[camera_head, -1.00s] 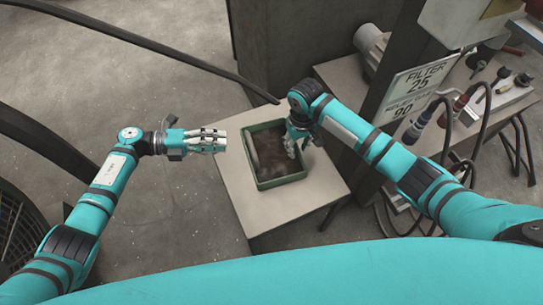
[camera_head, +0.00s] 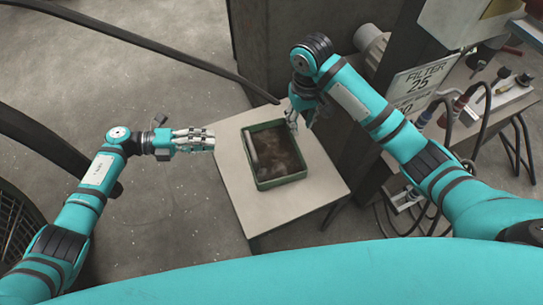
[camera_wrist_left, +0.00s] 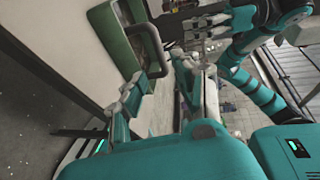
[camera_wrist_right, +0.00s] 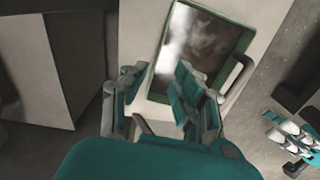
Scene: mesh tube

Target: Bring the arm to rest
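My left gripper (camera_head: 208,139) is in the air at the left edge of the table, left of the tray, pointing right. Its fingers are apart and empty, also in the left wrist view (camera_wrist_left: 160,95). My right gripper (camera_head: 292,122) hangs near the tray's far right corner, fingers down. In the right wrist view its fingers (camera_wrist_right: 155,85) are apart with nothing between them.
A green tray (camera_head: 282,182) with murky brown contents stands on a pale table (camera_head: 280,213). Open floor lies left.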

